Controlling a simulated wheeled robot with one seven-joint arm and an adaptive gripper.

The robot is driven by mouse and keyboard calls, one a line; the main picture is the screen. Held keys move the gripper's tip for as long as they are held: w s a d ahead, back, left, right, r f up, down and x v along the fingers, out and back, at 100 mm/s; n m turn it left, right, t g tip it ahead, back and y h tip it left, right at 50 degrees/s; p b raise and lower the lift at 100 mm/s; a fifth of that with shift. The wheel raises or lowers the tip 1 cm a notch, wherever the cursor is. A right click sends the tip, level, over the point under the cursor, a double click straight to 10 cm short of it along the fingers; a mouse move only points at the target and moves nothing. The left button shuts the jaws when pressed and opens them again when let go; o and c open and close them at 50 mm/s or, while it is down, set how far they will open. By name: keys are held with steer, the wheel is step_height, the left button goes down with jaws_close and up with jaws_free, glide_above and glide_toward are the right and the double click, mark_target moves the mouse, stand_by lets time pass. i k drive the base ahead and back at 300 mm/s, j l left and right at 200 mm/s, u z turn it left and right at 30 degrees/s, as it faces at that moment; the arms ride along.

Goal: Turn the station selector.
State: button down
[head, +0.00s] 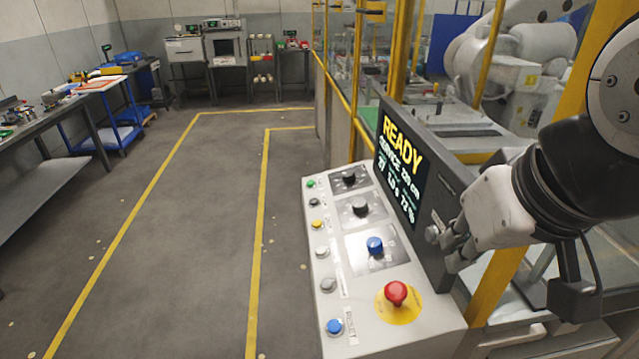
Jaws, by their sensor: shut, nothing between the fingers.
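The control panel (320,250) has three rotary knobs on metal plates: a black knob (349,178), a dark knob with a grey top (360,208) and a blue knob (375,245). Their labels are too small to read, so I cannot tell which is the station selector. My gripper (450,252) is to the right of the knobs, close to the right side of the display, pointing left. It is shut and empty, and apart from all the knobs. I cannot tell whether it touches the display housing.
The display (402,170) reading READY stands along the panel's right side, between my gripper and the knobs. A red mushroom button (396,292) sits at the near end. Several small buttons line the left edge. Yellow fence posts (497,285) stand behind. The floor left is clear.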

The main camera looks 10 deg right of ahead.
mark_target(349, 176)
steer(key=j+z, duration=0.3)
steer(key=j, duration=1.7)
steer(key=i+j+z, duration=0.1)
steer(key=i+j, duration=0.15)
steer(key=j, duration=0.15)
steer(key=i+j+z, duration=0.15)
steer(key=j, duration=0.25)
steer(key=i+j+z, duration=0.1)
steer(key=i+j, duration=0.2)
steer(key=i+j+z, duration=0.1)
steer(key=i+j, duration=0.5)
